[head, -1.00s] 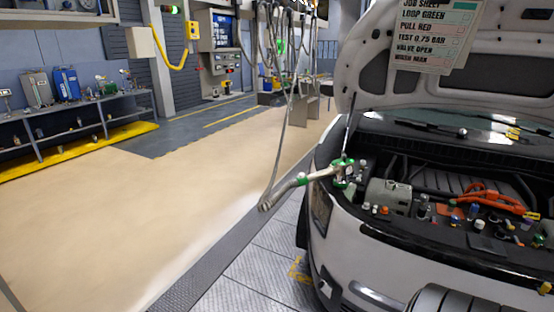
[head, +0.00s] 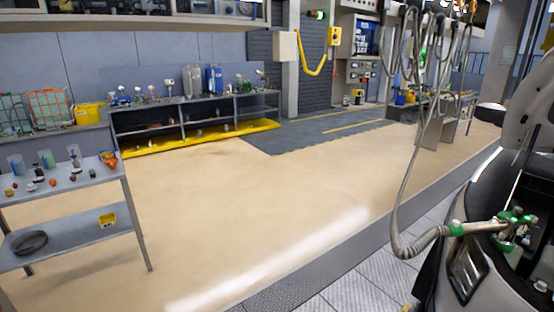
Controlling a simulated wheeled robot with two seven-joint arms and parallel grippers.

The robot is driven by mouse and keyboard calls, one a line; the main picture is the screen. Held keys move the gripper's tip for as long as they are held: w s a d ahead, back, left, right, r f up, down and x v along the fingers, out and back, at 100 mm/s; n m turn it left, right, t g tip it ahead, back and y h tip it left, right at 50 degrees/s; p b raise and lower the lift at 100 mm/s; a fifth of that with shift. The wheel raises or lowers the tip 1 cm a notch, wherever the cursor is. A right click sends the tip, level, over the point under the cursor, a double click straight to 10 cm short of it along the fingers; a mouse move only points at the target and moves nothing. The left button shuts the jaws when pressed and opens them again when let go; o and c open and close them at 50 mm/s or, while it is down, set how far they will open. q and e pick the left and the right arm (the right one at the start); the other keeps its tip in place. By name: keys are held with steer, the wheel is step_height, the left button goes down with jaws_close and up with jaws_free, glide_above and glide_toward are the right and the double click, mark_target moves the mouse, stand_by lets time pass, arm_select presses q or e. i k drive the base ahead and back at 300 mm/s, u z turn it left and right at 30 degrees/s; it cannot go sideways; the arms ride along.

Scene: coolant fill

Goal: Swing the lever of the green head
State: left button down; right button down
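The green head (head: 514,217) sits at the right edge of the head view, over the front corner of the car's open engine bay. It has green parts and a pale metal body. A grey hose (head: 408,249) with a green band (head: 456,229) runs from it to the left and then up to the overhead rack. I cannot make out the lever apart from the other small parts of the head. Neither of my grippers is in view.
The white car (head: 478,275) fills the right edge. A grey shelf table (head: 75,247) with small parts stands at the left. A long workbench (head: 190,106) with a yellow base lies along the back wall. The beige floor (head: 250,210) between them is clear.

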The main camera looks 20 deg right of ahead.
mark_target(517, 211)
steer(key=z, duration=0.25)
steer(key=i, duration=2.5)
steer(key=z, duration=0.7)
steer(key=i, duration=2)
steer(key=z, duration=1.75)
steer(key=i, duration=1.15)
steer(key=z, duration=1.3)
steer(key=i, duration=0.25)
steer(key=z, duration=0.15)
